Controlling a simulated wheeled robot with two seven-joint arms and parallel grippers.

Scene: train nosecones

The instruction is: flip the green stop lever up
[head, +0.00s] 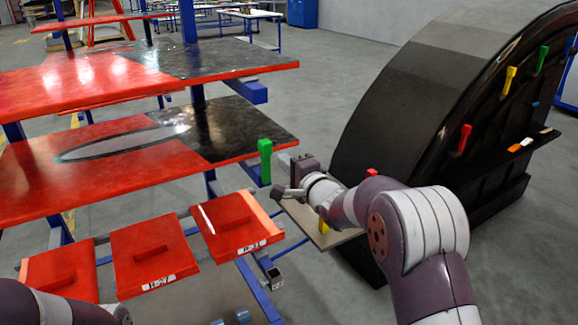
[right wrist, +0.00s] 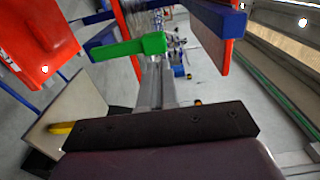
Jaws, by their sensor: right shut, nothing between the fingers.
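A green lever (head: 265,160) stands upright in the head view, at the left end of a beige board (head: 322,238). In the right wrist view the green lever (right wrist: 128,47) lies across the picture, just beyond the fingertips. My right gripper (head: 281,191) is shut and empty, close beside the lever on its right in the head view. In the right wrist view its fingers (right wrist: 154,75) end near the lever; I cannot tell whether they touch it. My left arm shows at the lower left edge of the head view, but its gripper is out of view.
A yellow lever (head: 323,226) and a red lever (head: 371,173) are by the board, partly behind my right arm. A large black nosecone (head: 410,100) with coloured levers stands at right. Red shelves (head: 100,155) and red panels (head: 150,255) fill the left.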

